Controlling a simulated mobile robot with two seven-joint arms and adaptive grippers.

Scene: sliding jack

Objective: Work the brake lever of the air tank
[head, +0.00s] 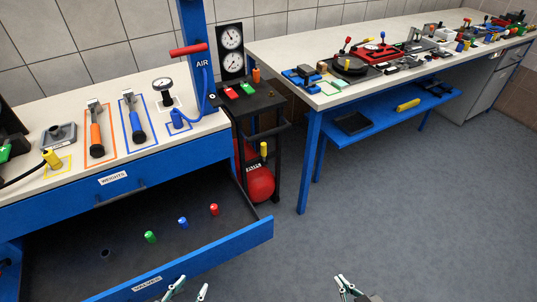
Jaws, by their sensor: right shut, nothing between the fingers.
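The red air tank (259,185) sits low in a black cart between the two benches. A short yellow-tipped lever (263,150) stands up just above the tank, next to a small label too small to read surely. My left gripper (188,291) is at the bottom edge, in front of the open drawer, with its fingers apart and empty. My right gripper (343,284) is at the bottom edge over the floor, shut with nothing in it. Both are well away from the tank and the lever.
The open drawer (250,240) juts out to the left of the tank, with several small coloured valves in it. The blue leg (308,160) of the right bench stands to the right of the cart. The grey floor (400,220) in front is clear.

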